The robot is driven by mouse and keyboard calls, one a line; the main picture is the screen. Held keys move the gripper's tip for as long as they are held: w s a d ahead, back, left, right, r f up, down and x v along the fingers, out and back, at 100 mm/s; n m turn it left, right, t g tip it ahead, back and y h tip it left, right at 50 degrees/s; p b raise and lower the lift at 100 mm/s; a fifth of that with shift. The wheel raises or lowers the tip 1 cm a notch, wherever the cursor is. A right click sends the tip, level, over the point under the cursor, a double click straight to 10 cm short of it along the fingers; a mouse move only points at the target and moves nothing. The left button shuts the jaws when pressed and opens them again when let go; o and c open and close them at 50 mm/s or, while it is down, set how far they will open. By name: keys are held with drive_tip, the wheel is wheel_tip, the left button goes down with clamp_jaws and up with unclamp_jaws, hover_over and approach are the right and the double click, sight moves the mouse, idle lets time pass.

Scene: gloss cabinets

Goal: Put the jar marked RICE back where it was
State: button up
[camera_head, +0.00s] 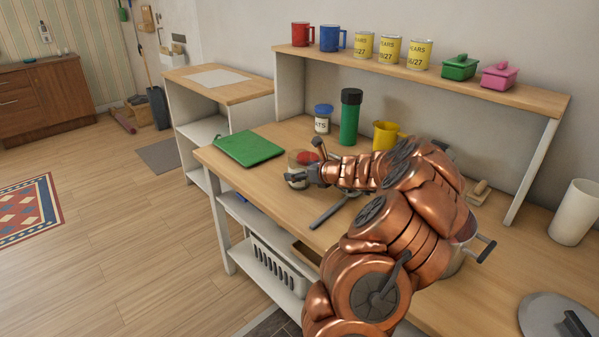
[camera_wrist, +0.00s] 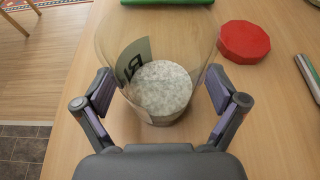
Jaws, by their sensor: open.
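The clear jar with pale grains (camera_wrist: 165,88) stands on the worktop in the wrist view, with a dark-lettered label partly seen on its left side. My gripper (camera_wrist: 160,86) is open, one finger on each side of the jar; I cannot tell whether either touches it. In the head view the jar (camera_head: 297,157) is partly hidden by my gripper (camera_head: 304,174). The jar's top looks open. A red lid (camera_wrist: 244,42) lies on the worktop to its right in the wrist view.
A blue-lidded jar ending in "ATS" (camera_head: 321,124), a green flask (camera_head: 350,118) and a yellow mug (camera_head: 386,135) stand behind. A green board (camera_head: 249,148) lies left. The raised shelf (camera_head: 490,88) holds mugs, yellow tins and small lidded pots.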

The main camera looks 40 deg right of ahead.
drive_tip(key=v, duration=1.1)
drive_tip(key=shift+s+p, duration=0.3)
drive_tip(key=shift+p, duration=0.1)
drive_tip(key=shift+a+r, duration=0.1)
drive_tip(key=shift+r, duration=0.1)
drive_tip(key=w+a+r+n+g+y, duration=0.1)
drive_tip(key=a+n+g+y, duration=0.3)
drive_tip(key=a+n, duration=0.95)
drive_tip(key=a+r+n+g+y, duration=0.1)
drive_tip(key=a+n+g+y, duration=0.25)
drive_tip(key=a, duration=1.95)
drive_tip(key=s+a+f+n+g+h, duration=0.25)
drive_tip(key=s+a+n+g, duration=0.35)
drive_tip(key=s+a+n, duration=0.7)
drive_tip(key=s+d+f+n+g+h, duration=0.1)
drive_tip(key=s+d+n+h, duration=0.1)
drive_tip(key=s, duration=0.6)
drive_tip(key=s+d+f+n+g+h, duration=0.1)
drive_tip(key=s+d+n, duration=0.3)
drive_tip(key=s, duration=0.5)
drive_tip(key=shift+f+g+h, duration=0.25)
drive_tip(key=shift+g+h, duration=0.3)
drive_tip(key=shift+h, duration=0.35)
